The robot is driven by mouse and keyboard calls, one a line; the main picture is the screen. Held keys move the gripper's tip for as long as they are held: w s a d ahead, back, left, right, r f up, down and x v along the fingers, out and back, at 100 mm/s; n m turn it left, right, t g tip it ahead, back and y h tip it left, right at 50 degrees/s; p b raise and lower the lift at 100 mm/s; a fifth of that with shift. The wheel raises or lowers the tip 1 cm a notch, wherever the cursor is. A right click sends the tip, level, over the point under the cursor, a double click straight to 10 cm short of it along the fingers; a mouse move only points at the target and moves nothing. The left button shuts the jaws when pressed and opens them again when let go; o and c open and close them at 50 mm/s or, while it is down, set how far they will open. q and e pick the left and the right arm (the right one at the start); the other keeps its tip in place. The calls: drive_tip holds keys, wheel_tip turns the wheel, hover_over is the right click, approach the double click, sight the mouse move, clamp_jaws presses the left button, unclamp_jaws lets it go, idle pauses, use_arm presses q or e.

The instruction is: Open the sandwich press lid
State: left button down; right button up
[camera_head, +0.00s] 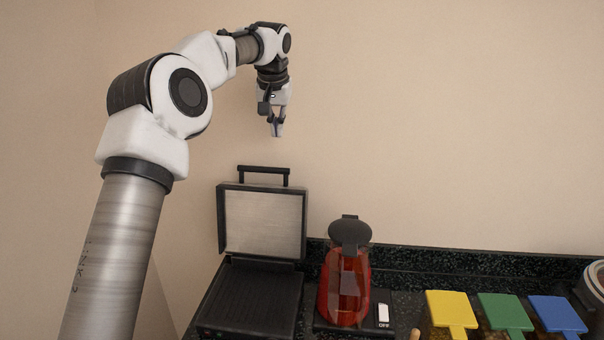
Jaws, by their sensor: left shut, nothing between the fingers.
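The sandwich press (252,300) stands on the dark counter at the lower left of the head view. Its lid (264,222) is raised upright, with the grey inner plate facing me and the black handle (263,170) at the top. The dark lower plate lies exposed below. My left gripper (276,132) points down above the lid handle, apart from it. It is shut and empty. My right gripper is not in view.
A red kettle (340,285) with a black lid stands just right of the press. Further right are containers with yellow (451,309), green (504,311) and blue (556,314) lids. A low dark backsplash (450,262) runs along the wall. The space above the counter is free.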

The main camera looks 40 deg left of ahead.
use_arm(q)
drive_tip(key=x, duration=1.1)
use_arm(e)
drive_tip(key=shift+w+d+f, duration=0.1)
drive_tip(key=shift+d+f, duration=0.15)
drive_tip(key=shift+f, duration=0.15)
use_arm(q)
drive_tip(key=shift+s+a, duration=0.15)
drive_tip(key=shift+a, duration=0.05)
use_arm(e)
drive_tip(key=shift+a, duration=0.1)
